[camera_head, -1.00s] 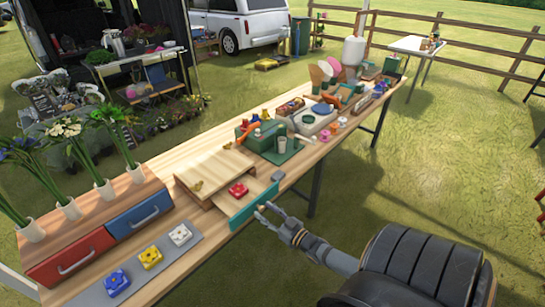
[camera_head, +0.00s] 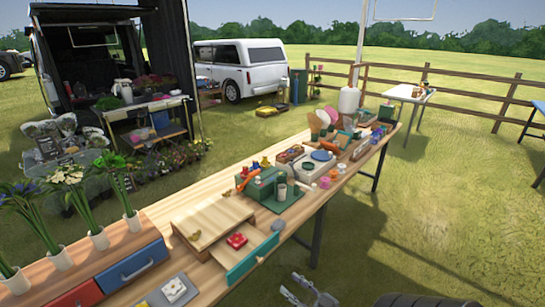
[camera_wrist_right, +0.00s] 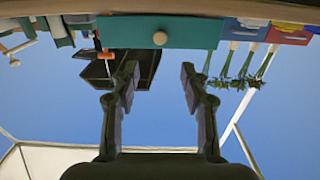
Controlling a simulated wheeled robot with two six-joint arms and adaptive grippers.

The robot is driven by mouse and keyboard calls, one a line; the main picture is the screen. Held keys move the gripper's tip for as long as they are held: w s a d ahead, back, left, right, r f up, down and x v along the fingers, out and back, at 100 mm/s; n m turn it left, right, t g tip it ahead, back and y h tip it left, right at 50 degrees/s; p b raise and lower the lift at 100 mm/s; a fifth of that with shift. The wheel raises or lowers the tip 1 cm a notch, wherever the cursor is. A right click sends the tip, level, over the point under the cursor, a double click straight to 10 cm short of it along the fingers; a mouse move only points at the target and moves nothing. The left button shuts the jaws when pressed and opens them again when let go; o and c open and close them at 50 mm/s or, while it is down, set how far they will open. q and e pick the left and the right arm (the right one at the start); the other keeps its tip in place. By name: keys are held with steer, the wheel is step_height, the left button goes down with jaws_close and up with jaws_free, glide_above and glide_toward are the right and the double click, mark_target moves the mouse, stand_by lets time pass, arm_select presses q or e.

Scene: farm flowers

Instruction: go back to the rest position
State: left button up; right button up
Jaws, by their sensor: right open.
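My right gripper (camera_head: 308,291) is at the bottom edge of the head view, partly cut off, over the grass in front of the table. It is apart from the teal drawer front (camera_head: 252,257). In the right wrist view, my right gripper's two fingers (camera_wrist_right: 160,78) stand wide apart with nothing between them. The teal drawer front with its round knob (camera_wrist_right: 160,38) shows beyond them in that view. The drawer is pulled out, with a red flower tile (camera_head: 237,240) in it. My left gripper is not in view.
The long wooden table (camera_head: 325,190) carries a green box (camera_head: 262,184) and several small items. A blue drawer (camera_head: 130,268) and vases with green stems stand at the left. A grey mat with a white tile (camera_head: 173,288) lies in front.

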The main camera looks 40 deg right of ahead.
steer(key=s+f+g+h, duration=0.1)
steer(key=s+f+g, duration=0.25)
steer(key=f, duration=0.55)
steer(key=s+f+m+g+h, duration=0.1)
steer(key=s+f+g, duration=0.25)
steer(key=f, duration=0.55)
steer(key=s+f+g+h, duration=0.15)
steer(key=s+f, duration=0.25)
steer(key=f, duration=0.5)
steer(key=s+a+f+g+y, duration=0.1)
steer(key=s+a+f+g, duration=0.7)
steer(key=s+a+f, duration=0.3)
steer(key=s, duration=0.3)
steer(key=shift+s+f+n, duration=0.3)
steer(key=shift+f, duration=0.05)
